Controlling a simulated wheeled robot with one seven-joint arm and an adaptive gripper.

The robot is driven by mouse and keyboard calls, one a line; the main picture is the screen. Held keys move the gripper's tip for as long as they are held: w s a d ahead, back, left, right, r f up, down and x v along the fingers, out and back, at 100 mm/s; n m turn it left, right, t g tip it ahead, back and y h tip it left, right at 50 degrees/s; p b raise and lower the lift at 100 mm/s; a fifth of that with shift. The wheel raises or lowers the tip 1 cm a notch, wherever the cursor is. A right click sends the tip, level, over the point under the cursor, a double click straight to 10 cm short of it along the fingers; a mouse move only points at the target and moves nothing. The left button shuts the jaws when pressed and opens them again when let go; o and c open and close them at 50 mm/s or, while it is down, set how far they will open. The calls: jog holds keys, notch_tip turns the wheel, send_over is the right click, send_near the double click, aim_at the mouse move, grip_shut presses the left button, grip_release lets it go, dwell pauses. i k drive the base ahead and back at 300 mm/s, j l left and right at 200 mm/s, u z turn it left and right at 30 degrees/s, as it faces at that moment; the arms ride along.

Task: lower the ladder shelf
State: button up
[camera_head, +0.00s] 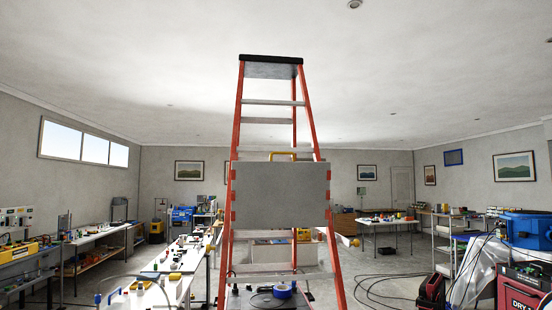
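An orange-red stepladder (237,120) with a black top cap stands upright and open in front of me, near the middle of the view. Its ladder shelf (280,195) is a grey rectangular panel between the legs. The panel faces me nearly flat-on, so it looks raised upright. A yellow handle-like bar (283,154) shows just above the panel's top edge. The panel hides part of the ladder behind it. My gripper is not in view, and nothing is seen touching the shelf.
A long cluttered workbench (165,290) runs to the left of the ladder. A red machine (522,290) and a blue case (527,230) stand at the right. Dark cables (375,290) lie on the floor right of the ladder. A blue roll (282,291) lies low between the ladder's legs.

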aim_at(270, 194)
jog(key=i+z, duration=0.2)
jog(key=z, duration=0.2)
jog(key=i+j+z, duration=0.1)
jog(key=z, duration=0.3)
jog(key=i+j, duration=0.05)
